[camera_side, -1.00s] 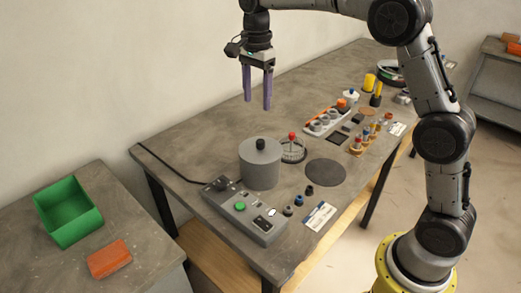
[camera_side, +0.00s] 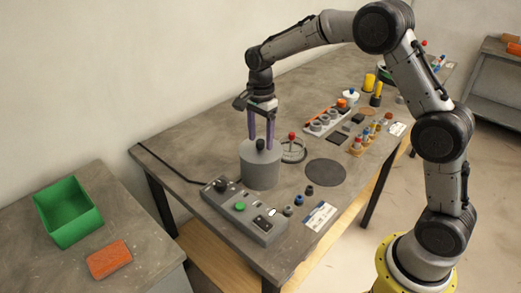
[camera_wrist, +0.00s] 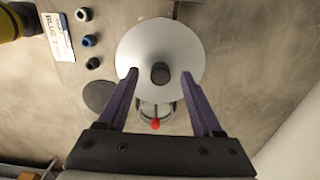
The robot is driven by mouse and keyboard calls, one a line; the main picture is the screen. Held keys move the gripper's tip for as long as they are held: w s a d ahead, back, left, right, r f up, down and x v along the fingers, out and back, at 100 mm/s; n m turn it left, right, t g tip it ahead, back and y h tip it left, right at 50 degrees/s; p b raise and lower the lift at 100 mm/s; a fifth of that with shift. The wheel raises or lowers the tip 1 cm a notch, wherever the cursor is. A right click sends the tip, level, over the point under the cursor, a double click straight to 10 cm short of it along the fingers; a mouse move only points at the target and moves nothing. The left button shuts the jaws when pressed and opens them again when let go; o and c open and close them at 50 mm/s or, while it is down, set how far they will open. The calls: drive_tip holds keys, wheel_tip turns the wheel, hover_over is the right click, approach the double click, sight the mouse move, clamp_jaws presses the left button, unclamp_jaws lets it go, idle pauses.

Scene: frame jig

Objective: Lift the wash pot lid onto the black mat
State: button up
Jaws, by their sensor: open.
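The wash pot (camera_side: 260,172) is a grey cylinder standing on the table behind the control box. Its lid (camera_wrist: 160,45) shows from above as a pale disc with a dark round knob (camera_wrist: 160,73); the black knob also shows in the side view (camera_side: 260,144). My gripper (camera_side: 260,143) is open, pointing down, with its purple fingers on either side of the knob. In the wrist view the fingertips (camera_wrist: 160,73) straddle the knob with gaps on both sides. The black mat (camera_side: 325,173) is a bare dark disc right of the pot, partly visible in the wrist view (camera_wrist: 97,96).
A wire basket with a red knob (camera_side: 292,149) stands close behind the pot. The control box (camera_side: 240,213) with a green button is in front. Several small caps and a label card (camera_side: 320,216) lie near the mat. Racks of small parts stand farther back.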

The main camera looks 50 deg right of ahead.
drive_tip(key=shift+f, duration=0.15)
clamp_jaws()
idle(0.5)
